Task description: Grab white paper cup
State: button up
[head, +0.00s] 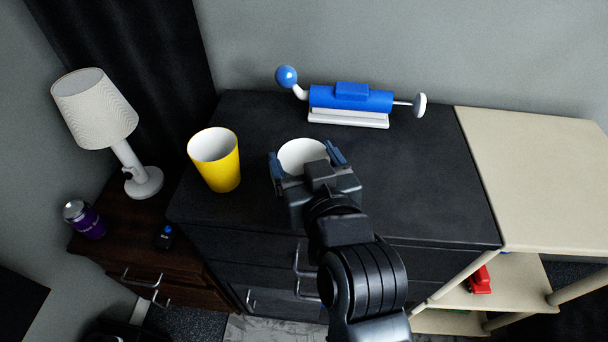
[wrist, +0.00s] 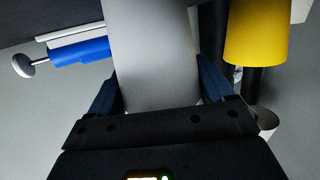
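The white paper cup (head: 302,156) stands near the middle of the black dresser top in the head view, partly hidden by my gripper. My gripper (head: 306,160) reaches over it from the front, with one blue-grey finger on each side of the cup. In the wrist view the cup (wrist: 152,55) fills the space between the fingers (wrist: 158,88). Both fingers look very close to its wall. I cannot tell whether they press on it or stand just clear.
A yellow cup (head: 223,170) stands left of the white cup on the dresser (head: 420,200). A blue and white device (head: 350,102) lies behind. A lamp (head: 100,110) and purple can (head: 84,219) stand on the lower cabinet at left. The dresser's right part is clear.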

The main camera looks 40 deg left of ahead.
jog(key=c, duration=0.6)
